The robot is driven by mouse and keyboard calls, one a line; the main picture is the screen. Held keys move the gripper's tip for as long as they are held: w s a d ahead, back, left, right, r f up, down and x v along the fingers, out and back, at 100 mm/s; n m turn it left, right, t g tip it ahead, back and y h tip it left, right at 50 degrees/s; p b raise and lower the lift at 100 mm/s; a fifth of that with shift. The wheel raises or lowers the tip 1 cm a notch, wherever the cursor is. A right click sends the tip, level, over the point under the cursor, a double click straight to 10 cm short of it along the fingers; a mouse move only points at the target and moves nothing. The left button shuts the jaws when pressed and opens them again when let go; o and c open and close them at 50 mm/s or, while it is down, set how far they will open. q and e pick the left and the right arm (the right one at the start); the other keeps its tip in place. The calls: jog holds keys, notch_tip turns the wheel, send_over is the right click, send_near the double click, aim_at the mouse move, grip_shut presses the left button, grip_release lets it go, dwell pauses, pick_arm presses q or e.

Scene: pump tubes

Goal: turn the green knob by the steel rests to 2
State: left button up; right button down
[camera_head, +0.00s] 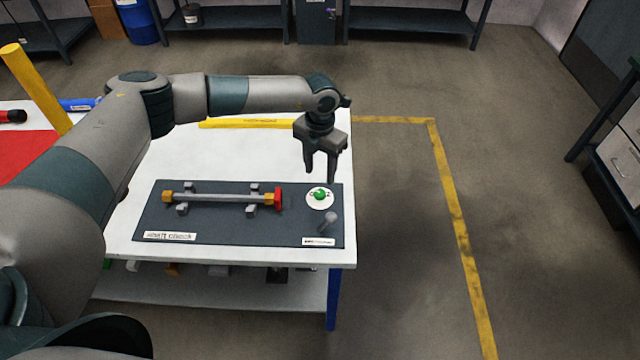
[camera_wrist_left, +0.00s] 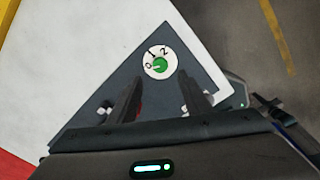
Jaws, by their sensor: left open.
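The green knob (camera_head: 320,194) sits on a white round dial at the right end of a dark grey panel (camera_head: 225,222) on the white table. In the left wrist view the green knob (camera_wrist_left: 159,65) shows ahead of the fingertips, with the marks 0 and 2 on its dial. The steel rests (camera_head: 252,187) stand to its left and hold a tube (camera_head: 220,198) with orange ends and a red cap. My left gripper (camera_head: 321,176) is open and empty, pointing down above the panel by the knob, apart from it. My right gripper is not in view.
A grey lever (camera_head: 329,222) stands on the panel just in front of the dial. A yellow bar (camera_head: 250,123) lies at the table's back edge. A yellow post (camera_head: 35,88) rises at the left. The white tabletop behind the panel is clear.

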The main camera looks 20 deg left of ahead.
aim_at(320, 193)
pick_arm(q)
notch_tip(320, 193, down, 8)
jog(key=shift+f+p, duration=0.2)
jog(key=shift+p, duration=0.95)
jog(key=c, duration=1.1)
